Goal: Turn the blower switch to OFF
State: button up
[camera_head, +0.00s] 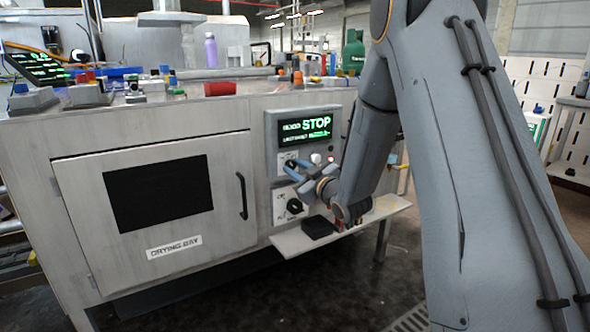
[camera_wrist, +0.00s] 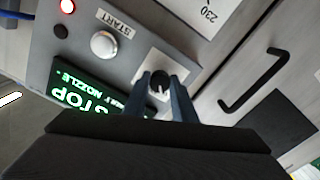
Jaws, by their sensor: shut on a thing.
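The blower switch (camera_wrist: 160,80) appears to be the small black knob with a white pointer line on the grey control panel (camera_wrist: 100,22). Its label is not readable. In the wrist view the two blue-grey fingers of my gripper (camera_wrist: 161,88) stand on either side of the knob and are shut on it. In the camera_head view my gripper (camera_head: 292,166) reaches the panel just below the green display (camera_head: 308,126), which reads STOP.
A white START button (camera_wrist: 104,44) and a lit red lamp (camera_wrist: 67,6) sit beside the knob. A larger black dial (camera_head: 294,206) is below. The drying bay door (camera_head: 75,215) with a black handle (camera_head: 242,196) is to the left. A shelf (camera_head: 290,240) juts out underneath.

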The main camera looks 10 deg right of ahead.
jog(key=shift+n, duration=0.6)
jog(key=o, duration=1)
jog(key=shift+o, duration=0.2)
jog(key=p+v, duration=0.1)
jog(key=v, duration=0.6)
jog(key=shift+s, duration=0.4)
